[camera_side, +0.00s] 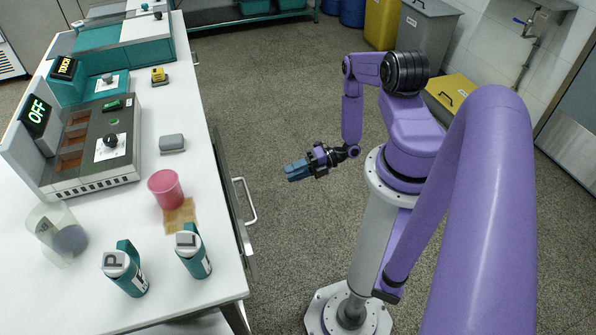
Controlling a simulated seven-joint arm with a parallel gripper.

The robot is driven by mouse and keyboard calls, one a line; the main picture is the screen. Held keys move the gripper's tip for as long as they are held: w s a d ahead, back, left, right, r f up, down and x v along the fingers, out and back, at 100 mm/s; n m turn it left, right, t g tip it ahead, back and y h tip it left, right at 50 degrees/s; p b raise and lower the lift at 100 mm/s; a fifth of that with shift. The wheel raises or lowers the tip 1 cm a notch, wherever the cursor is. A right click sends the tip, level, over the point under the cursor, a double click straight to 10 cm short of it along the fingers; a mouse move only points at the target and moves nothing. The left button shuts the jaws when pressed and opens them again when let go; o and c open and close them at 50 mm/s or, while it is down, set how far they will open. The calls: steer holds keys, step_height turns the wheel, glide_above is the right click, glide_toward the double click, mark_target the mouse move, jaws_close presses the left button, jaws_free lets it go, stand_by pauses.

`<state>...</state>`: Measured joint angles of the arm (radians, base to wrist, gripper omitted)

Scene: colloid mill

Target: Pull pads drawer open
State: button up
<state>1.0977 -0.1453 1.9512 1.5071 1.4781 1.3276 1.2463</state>
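A drawer front (232,205) is set in the side of the white bench, below its right edge, and a pale bar handle (247,201) stands out from it. The drawer looks shut, though the bench top hides most of it; no label shows. My gripper (290,172) has blue fingers and points left toward the bench. It hangs over the floor, to the right of the handle and apart from it. The fingers look close together, but the gap between them is too small to judge. Nothing shows held in them.
On the white bench (185,100) stand a control unit (85,150) reading OFF, a pink cup (166,188), a clear beaker (52,232), and two teal bottles marked P (125,270) and L (194,253). The floor between bench and arm is clear.

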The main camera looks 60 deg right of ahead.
steer(key=shift+s+d+r, duration=0.1)
steer(key=shift+s+d, duration=0.25)
steer(key=shift+s, duration=0.05)
steer(key=shift+o, duration=0.5)
step_height(320, 180, up, 15)
steer(key=m+g+h, duration=0.6)
steer(key=m+g, duration=0.7)
steer(key=m, duration=2.2)
glide_above(248, 192)
steer(key=w+d, duration=0.3)
steer(key=d, duration=0.5)
steer(key=x, duration=1.7)
steer(key=shift+w+f, duration=0.1)
steer(key=shift+f, duration=0.25)
steer(key=shift+c, duration=0.3)
jaws_close()
